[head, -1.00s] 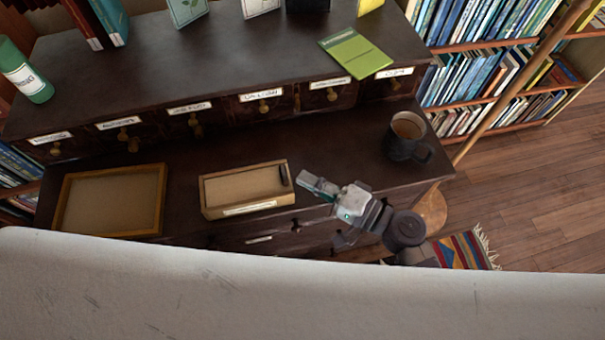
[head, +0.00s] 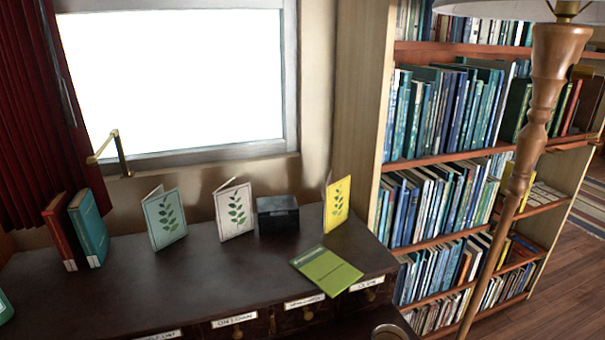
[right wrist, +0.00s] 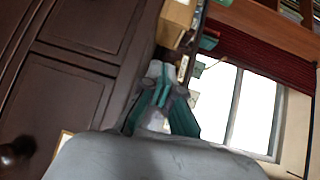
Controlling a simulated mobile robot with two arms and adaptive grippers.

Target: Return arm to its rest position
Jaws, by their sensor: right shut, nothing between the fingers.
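My right gripper (right wrist: 161,84) shows in the right wrist view, with its grey and teal fingers together and nothing held between them. It is in front of the dark wooden drawers (right wrist: 60,85) of the desk, tilted in the picture. I cannot tell how far it is from them. The box-like light wooden piece (right wrist: 174,24) shows beyond the fingertips. Neither of my grippers shows in the head view, and my left gripper is in no current view.
The dark desk top (head: 215,275) carries standing cards, a black box (head: 277,214), a green booklet (head: 326,270) and two upright books (head: 88,228). A lamp with a wooden pole (head: 519,165) stands at the right before a full bookcase (head: 440,170).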

